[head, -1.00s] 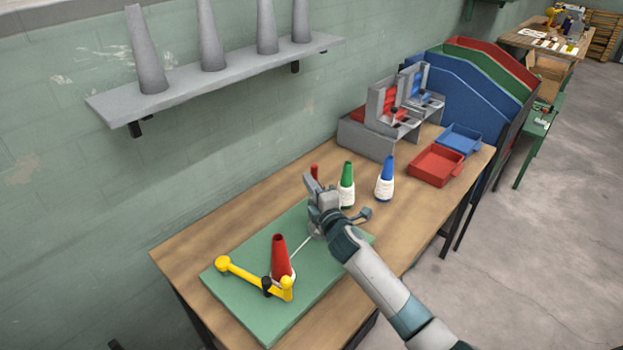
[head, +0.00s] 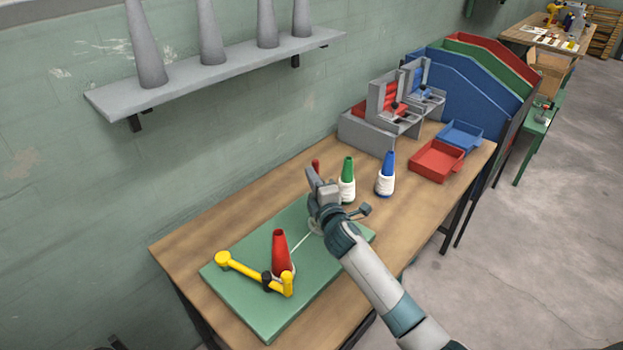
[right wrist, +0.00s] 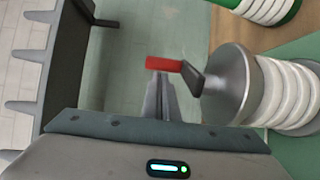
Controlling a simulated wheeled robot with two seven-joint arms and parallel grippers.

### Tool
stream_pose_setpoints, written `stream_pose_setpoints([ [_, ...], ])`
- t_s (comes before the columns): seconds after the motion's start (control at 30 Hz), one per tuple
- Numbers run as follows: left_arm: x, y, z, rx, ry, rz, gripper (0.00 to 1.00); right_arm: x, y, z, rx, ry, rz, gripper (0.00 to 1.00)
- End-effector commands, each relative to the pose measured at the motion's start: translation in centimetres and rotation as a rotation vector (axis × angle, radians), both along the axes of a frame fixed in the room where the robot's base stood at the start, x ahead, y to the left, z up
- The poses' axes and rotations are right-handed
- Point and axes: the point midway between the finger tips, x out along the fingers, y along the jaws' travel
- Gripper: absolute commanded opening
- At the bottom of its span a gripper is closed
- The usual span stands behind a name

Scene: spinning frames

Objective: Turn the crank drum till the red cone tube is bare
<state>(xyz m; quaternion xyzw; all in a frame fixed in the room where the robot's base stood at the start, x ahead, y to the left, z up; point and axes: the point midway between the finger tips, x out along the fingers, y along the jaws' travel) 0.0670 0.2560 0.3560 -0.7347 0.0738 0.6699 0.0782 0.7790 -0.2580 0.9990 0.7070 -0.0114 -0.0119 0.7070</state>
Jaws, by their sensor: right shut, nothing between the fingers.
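The red cone tube (head: 280,247) stands upright on the green board (head: 247,305), with a little white thread around its base. A white thread runs from it toward the crank drum, which my right gripper (head: 317,182) mostly hides in the head view. In the right wrist view the drum has a grey flange (right wrist: 232,85) and white thread wound on it. Its dark crank arm (right wrist: 191,78) carries a red handle (right wrist: 164,63). My right gripper (right wrist: 159,82) is shut and empty, its tips close to the handle; I cannot tell whether they touch. My left gripper is not in view.
A yellow arm (head: 245,271) with round ends lies by the red cone's foot. Green (head: 347,180) and blue (head: 386,174) cones with white thread stand behind. Red (head: 437,160) and blue (head: 461,136) trays are at the right. A shelf (head: 215,75) with grey cones overhangs the bench.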

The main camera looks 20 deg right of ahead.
Motion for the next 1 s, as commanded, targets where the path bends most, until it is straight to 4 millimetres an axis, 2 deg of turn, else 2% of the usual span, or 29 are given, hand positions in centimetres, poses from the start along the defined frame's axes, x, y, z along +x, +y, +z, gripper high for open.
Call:
stream_pose_setpoints([
  [0.27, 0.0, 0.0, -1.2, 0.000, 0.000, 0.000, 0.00, 0.2, -0.2, -0.2, 0.003, -0.001, -0.066, 0.00],
  [0.6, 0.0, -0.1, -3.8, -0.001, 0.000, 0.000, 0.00, 0.6, -0.8, -0.3, 0.006, -0.001, -0.251, 0.00],
  [0.73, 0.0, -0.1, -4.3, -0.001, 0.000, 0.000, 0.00, 0.6, -1.2, -0.2, 0.004, 0.000, -0.321, 0.00],
  [1.0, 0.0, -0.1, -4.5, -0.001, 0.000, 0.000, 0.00, 0.7, -2.0, 0.1, -0.001, -0.001, -0.318, 0.00],
])
